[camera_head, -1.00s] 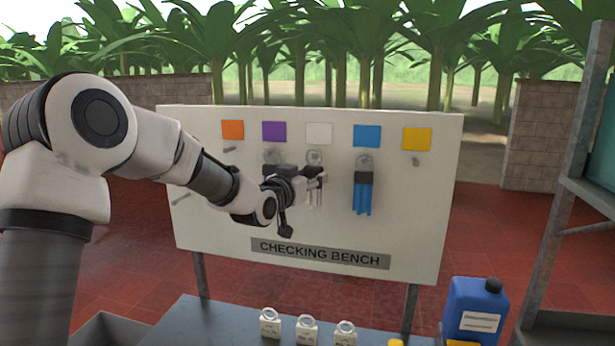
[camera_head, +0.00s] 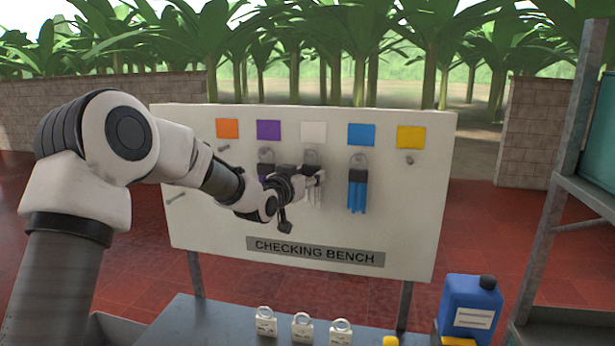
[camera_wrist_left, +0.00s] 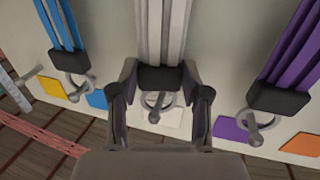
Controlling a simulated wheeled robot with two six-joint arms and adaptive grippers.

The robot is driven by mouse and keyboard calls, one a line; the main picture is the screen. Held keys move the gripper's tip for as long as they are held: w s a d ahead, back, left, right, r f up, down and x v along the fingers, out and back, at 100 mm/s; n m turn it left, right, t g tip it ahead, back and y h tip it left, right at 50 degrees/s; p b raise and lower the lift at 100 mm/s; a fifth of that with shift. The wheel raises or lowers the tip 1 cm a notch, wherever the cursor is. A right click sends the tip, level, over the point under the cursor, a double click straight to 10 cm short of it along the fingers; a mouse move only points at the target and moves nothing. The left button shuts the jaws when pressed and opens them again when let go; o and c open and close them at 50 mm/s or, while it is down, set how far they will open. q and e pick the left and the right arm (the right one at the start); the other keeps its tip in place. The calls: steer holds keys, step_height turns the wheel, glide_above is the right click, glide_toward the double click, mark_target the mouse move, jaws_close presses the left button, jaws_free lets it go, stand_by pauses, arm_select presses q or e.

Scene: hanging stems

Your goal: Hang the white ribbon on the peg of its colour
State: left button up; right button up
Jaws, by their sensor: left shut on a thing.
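The white ribbon (camera_head: 312,196) hangs below a dark clip with a metal ring (camera_head: 311,157), under the white square (camera_head: 313,132) on the board. My left gripper (camera_head: 318,177) is shut on the clip of the white ribbon. In the left wrist view, which is upside down, the gripper's fingers (camera_wrist_left: 160,80) stand on both sides of the black clip. The ring (camera_wrist_left: 157,101) there appears to be around the peg (camera_wrist_left: 153,116) by the white square. The fingers partly hide the clip in the head view. My right gripper is out of view.
The blue ribbon (camera_head: 357,195) hangs right of the white one. The purple ribbon (camera_wrist_left: 292,50) hangs on the other side, mostly behind my arm in the head view. The orange and yellow (camera_head: 410,160) pegs are bare. Ringed tags (camera_head: 302,326) and a blue jug (camera_head: 470,305) stand on the bench.

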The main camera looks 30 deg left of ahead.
arm_select(q)
steer(key=o, duration=1)
steer(key=shift+c, duration=0.2)
steer(key=s, duration=1.2)
steer(key=shift+r, duration=0.25)
steer(key=shift+w, duration=0.1)
